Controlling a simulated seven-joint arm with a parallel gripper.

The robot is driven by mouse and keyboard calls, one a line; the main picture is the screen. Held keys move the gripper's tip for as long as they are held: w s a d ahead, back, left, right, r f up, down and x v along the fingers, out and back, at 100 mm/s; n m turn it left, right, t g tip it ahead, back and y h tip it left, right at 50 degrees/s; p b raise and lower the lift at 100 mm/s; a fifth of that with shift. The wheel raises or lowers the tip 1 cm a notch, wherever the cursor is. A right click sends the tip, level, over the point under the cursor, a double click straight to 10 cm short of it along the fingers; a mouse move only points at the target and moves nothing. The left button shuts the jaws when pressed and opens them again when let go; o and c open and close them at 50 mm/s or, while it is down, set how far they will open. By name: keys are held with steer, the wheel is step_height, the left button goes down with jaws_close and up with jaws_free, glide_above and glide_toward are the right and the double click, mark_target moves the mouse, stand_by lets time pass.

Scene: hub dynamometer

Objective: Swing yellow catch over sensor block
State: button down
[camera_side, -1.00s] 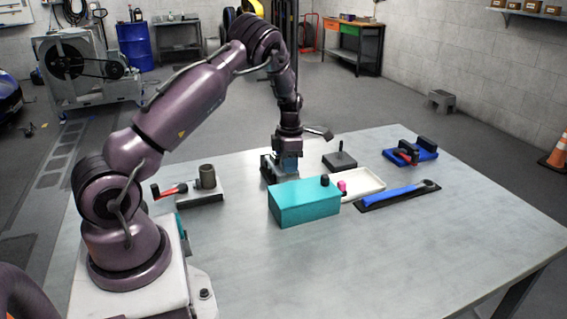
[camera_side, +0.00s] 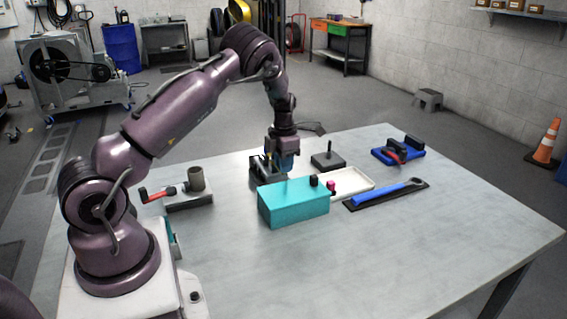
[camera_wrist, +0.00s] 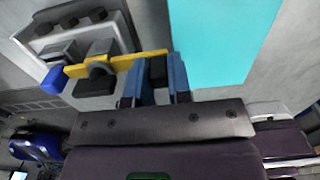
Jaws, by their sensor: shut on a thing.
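The yellow catch (camera_wrist: 125,62) shows in the wrist view as a flat bar across a grey fixture (camera_wrist: 100,92), with a rounded dark part at its middle. A black grip (camera_wrist: 158,72) sits at its right end. My gripper (camera_wrist: 160,82) has blue fingers on both sides of this grip and is shut on it. A blue end piece (camera_wrist: 57,79) shows by the bar's left end. I cannot tell for certain which part is the sensor block. In the side view my gripper (camera_side: 283,164) is low at the dark fixture (camera_side: 262,170), and the catch is hidden.
A teal box (camera_side: 293,204) stands close in front of my gripper. Behind it are a white tray (camera_side: 350,183) and a dark block with a pin (camera_side: 328,160).

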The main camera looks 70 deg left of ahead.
steer(key=c, duration=1)
jaws_free()
steer(key=shift+c, duration=0.2)
step_height(320, 180, up, 13)
steer(key=s+d+r+n+t, duration=0.2)
steer(key=s+d+r+n, duration=0.2)
steer(key=d+n, duration=0.5)
steer(key=s+d+r+n+t, duration=0.1)
steer(key=s+d+r+n, duration=0.3)
steer(key=s+d+n, duration=0.5)
steer(key=s+d+r+n+t, duration=0.2)
steer(key=s+d+r+n, duration=0.2)
steer(key=n, duration=1.3)
steer(key=s+d, duration=0.3)
steer(key=d, duration=0.2)
steer(key=shift+s+d+r+n+t, duration=0.2)
steer(key=shift+d+r+n+t, duration=0.1)
steer(key=shift+r+n, duration=0.1)
